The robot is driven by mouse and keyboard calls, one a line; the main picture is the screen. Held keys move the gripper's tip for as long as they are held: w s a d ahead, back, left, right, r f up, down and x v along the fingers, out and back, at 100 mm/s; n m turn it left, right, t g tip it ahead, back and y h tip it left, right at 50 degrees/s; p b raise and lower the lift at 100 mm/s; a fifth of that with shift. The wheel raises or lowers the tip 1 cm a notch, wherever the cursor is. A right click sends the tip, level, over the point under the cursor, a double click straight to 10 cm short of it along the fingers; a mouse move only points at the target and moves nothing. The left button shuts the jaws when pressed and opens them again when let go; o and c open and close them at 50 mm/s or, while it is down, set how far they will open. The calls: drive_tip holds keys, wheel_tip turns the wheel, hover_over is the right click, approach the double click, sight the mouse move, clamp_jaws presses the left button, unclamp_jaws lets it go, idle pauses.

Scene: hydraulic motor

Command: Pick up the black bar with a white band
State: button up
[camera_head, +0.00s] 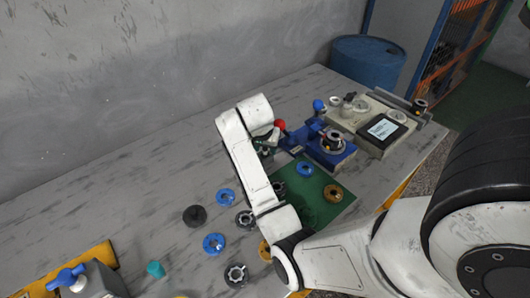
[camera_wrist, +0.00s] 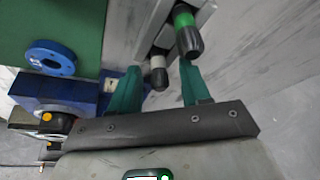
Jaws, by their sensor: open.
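The black bar with a white band (camera_wrist: 159,78) shows end-on in the wrist view, partly set in a grey slotted holder (camera_wrist: 152,30). My gripper (camera_wrist: 168,72) is open, with one green finger on each side of this bar. I cannot tell whether either finger touches it. A black bar with a green band (camera_wrist: 187,38) stands beside it in the same holder, close to the right finger. In the head view, my gripper (camera_head: 266,146) is at the left end of the blue fixture, and my arm hides much of that spot.
A blue fixture (camera_head: 328,150) and a light panel with a screen (camera_head: 383,128) stand to the right. A green mat (camera_head: 322,212) holds blue and brass rings. Several rings and a black disc (camera_head: 195,216) lie left of my arm. The table's far left is clear.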

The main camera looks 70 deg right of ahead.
clamp_jaws()
idle(0.4)
drive_tip(key=shift+r, duration=0.1)
drive_tip(key=shift+r, duration=0.55)
wheel_tip(320, 180, up, 2)
drive_tip(key=shift+r, duration=0.15)
drive_tip(key=s+a+r+p, duration=0.6)
drive_tip(key=s+r, duration=0.3)
drive_tip(key=s, duration=0.3)
drive_tip(key=shift+a+r, duration=0.25)
drive_tip(key=shift+a, duration=0.4)
